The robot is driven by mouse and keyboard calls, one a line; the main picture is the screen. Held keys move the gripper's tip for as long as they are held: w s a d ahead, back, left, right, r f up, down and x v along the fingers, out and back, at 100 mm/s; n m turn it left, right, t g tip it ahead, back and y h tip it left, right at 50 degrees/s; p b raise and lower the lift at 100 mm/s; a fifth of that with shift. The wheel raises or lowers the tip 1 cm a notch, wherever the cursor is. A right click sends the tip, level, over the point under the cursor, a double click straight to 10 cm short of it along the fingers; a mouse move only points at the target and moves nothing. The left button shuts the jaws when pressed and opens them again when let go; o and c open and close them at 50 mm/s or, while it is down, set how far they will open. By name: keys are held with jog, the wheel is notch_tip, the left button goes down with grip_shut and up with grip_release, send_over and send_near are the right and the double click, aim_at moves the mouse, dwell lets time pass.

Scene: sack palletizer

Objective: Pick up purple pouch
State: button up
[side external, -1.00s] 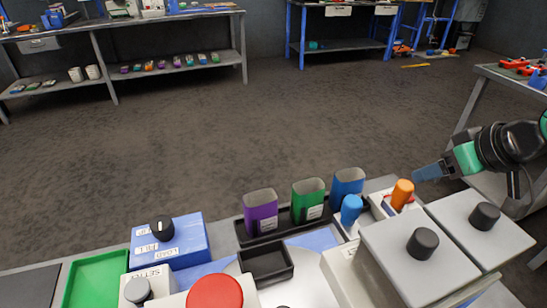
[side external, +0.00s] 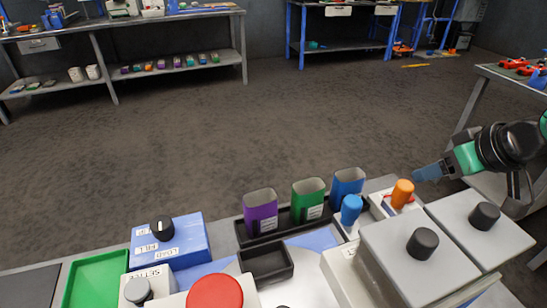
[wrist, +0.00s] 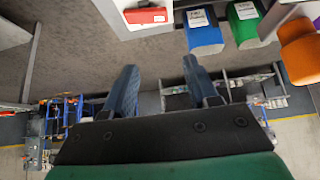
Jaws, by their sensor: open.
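The purple pouch (side external: 261,212) stands upright in a black tray (side external: 247,238), left of a green pouch (side external: 308,200) and a blue pouch (side external: 347,187). My gripper (side external: 417,174) is at the right, well apart from the purple pouch, beyond an orange-topped knob. In the wrist view my gripper (wrist: 160,78) shows two blue fingers spread wide with nothing between them. The blue pouch (wrist: 203,33) and green pouch (wrist: 245,25) show at the top of that view. I cannot make out the purple pouch there.
An orange knob (side external: 402,193) and a blue knob (side external: 351,208) stand near the tray. Grey boxes with black knobs (side external: 421,243) fill the right front. A small empty black tray (side external: 266,263), a red button (side external: 215,293) and a blue box (side external: 169,242) lie nearer. Open floor lies behind.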

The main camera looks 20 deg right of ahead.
jog(key=shift+o, duration=0.2)
jog(key=o, duration=0.7)
